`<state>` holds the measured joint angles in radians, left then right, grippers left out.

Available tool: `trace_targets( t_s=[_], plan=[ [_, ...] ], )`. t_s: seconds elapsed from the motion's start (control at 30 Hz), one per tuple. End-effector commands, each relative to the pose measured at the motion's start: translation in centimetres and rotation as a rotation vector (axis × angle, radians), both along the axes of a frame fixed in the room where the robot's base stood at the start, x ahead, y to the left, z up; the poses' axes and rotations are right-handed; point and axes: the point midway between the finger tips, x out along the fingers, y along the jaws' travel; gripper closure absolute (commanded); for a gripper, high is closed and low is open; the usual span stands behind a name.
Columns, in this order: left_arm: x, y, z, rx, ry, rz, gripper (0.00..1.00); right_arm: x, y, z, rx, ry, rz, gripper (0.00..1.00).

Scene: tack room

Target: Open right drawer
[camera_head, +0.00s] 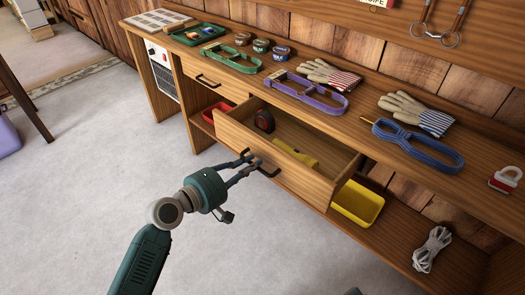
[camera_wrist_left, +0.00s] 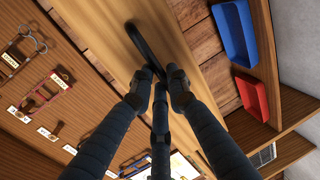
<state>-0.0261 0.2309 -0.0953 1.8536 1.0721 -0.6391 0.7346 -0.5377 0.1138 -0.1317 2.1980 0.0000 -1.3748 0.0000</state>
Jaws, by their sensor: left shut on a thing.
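The right drawer (camera_head: 275,157) of the wooden workbench is pulled well out, and its inside shows from above. It holds a dark round-edged item with some red (camera_head: 264,121) and a yellow tool (camera_head: 296,153). My left gripper (camera_head: 248,162) is at the drawer front, shut on the dark drawer handle (camera_head: 268,173). In the left wrist view the handle (camera_wrist_left: 144,44) runs up from between the fingers (camera_wrist_left: 158,80). The left drawer (camera_head: 208,82) is closed.
The bench top (camera_head: 355,115) holds coloured straps, gloves (camera_head: 330,76), small tins and a padlock (camera_head: 506,180). A yellow bin (camera_head: 358,203), a red bin (camera_head: 214,112) and rope (camera_head: 432,248) are on the lower shelf. The grey floor (camera_head: 90,130) in front is clear.

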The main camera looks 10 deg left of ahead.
Motion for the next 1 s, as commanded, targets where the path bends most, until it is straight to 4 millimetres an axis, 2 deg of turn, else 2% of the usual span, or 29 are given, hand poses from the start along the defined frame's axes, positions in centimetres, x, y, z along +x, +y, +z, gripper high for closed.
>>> trace_targets(
  t_s=[0.1, 0.3, 0.73, 0.77, 0.83, 0.87, 1.0],
  plan=[
    [-1.4, 1.1, -0.1, 0.005, 0.001, 0.001, 1.00, 0.1, 0.0, -0.7, 0.000, 0.004, 0.001, 0.56],
    [-2.5, 1.9, -0.1, 0.002, 0.000, 0.002, 1.00, 0.1, 0.1, -1.3, 0.000, 0.006, 0.001, 0.56],
    [-2.7, 2.1, 0.0, 0.001, -0.001, 0.003, 1.00, 0.1, 0.0, -1.5, 0.000, 0.006, 0.001, 0.56],
    [-2.7, 2.1, 0.0, 0.001, -0.001, 0.003, 0.83, 0.1, 0.0, -1.5, 0.000, 0.006, 0.001, 0.56],
    [-2.7, 2.1, 0.0, 0.001, -0.001, 0.003, 0.69, 0.1, 0.0, -1.5, -0.001, 0.007, 0.001, 0.56],
    [-2.7, 2.1, 0.0, 0.001, -0.002, 0.003, 0.66, 0.1, 0.0, -1.5, -0.001, 0.007, 0.001, 0.56],
    [-2.7, 2.1, 0.0, 0.001, -0.002, 0.002, 0.66, 0.1, 0.0, -1.4, 0.000, 0.006, 0.001, 0.56]
  ],
)
